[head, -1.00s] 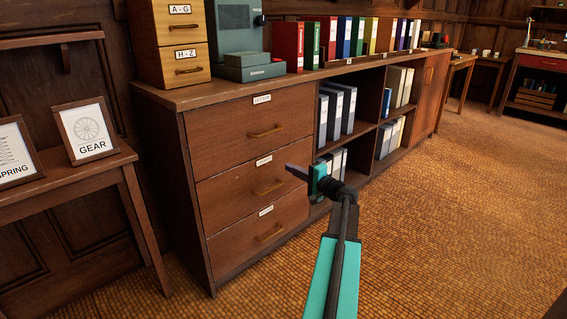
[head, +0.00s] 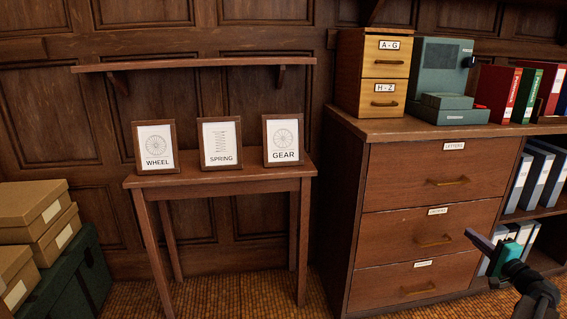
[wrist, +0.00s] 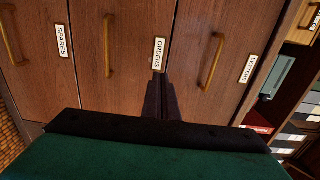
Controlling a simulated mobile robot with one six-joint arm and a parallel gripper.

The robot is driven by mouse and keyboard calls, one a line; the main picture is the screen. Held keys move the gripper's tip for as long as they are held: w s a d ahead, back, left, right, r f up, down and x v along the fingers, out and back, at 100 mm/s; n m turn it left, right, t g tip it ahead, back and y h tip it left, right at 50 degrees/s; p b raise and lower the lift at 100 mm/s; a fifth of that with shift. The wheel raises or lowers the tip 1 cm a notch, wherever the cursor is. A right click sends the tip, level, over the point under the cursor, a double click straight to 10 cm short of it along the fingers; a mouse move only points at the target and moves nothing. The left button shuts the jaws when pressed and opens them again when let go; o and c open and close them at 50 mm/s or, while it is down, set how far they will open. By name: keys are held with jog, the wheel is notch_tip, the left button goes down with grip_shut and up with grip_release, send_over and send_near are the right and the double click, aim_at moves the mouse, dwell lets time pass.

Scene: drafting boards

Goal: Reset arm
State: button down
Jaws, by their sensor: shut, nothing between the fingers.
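My gripper (head: 484,242) shows at the lower right of the head view, in front of the wooden drawer cabinet (head: 335,220). In the wrist view my gripper (wrist: 157,82) has its dark fingers together, with nothing between them. They point towards the cabinet's drawer fronts. All three drawers are closed: the top letters drawer (head: 400,175), the middle orders drawer (head: 385,228) and the bottom spares drawer (head: 375,288). I cannot tell exactly how far the fingertips are from the drawer fronts.
A small table (head: 215,178) left of the cabinet bears framed wheel (head: 155,147), spring (head: 220,144) and gear (head: 284,140) pictures. A bare shelf (head: 200,64) hangs above it. Boxes (head: 30,208) are stacked at far left. A two-drawer file box (head: 385,70) and binders (head: 495,92) top the cabinet.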

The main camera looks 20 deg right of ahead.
jog(key=w+a+f+n+g+y+p, duration=0.2)
jog(key=w+a+f+p, duration=0.25)
jog(key=a, duration=0.55)
jog(key=w+a+f+n+g+y+p, duration=0.25)
jog(key=a+f, duration=0.25)
jog(key=a, duration=0.4)
jog(key=w+a+f+n+g+y+p, duration=0.1)
jog(key=w+a+f+g+y+p, duration=0.25)
jog(key=a, duration=0.65)
jog(key=s+a+f+n+g+p, duration=0.1)
jog(key=a+f+p, duration=0.15)
jog(key=a, duration=0.35)
jog(key=s+a+f+n+g+p, duration=0.1)
jog(key=a+f+n+g+p, duration=0.1)
jog(key=a+f, duration=0.35)
jog(key=s+a+f+n+g+p, duration=0.1)
jog(key=s+a+n+g+p, duration=0.2)
jog(key=s+a, duration=0.45)
jog(key=s+a+f+n+g+p, duration=0.1)
jog(key=s+a+n+g+p, duration=0.25)
jog(key=a, duration=0.65)
jog(key=s+a+r+n+g+h+p, duration=0.1)
jog(key=s+a+n+g+h+p, duration=0.1)
jog(key=s+p, duration=0.3)
jog(key=s+a+r+n+g+h+p, duration=0.1)
jog(key=s+p, duration=0.4)
jog(key=s, duration=0.9)
jog(key=a+n+g+h, duration=0.1)
jog(key=a+g+h, duration=0.1)
jog(key=shift+h+p, duration=0.4)
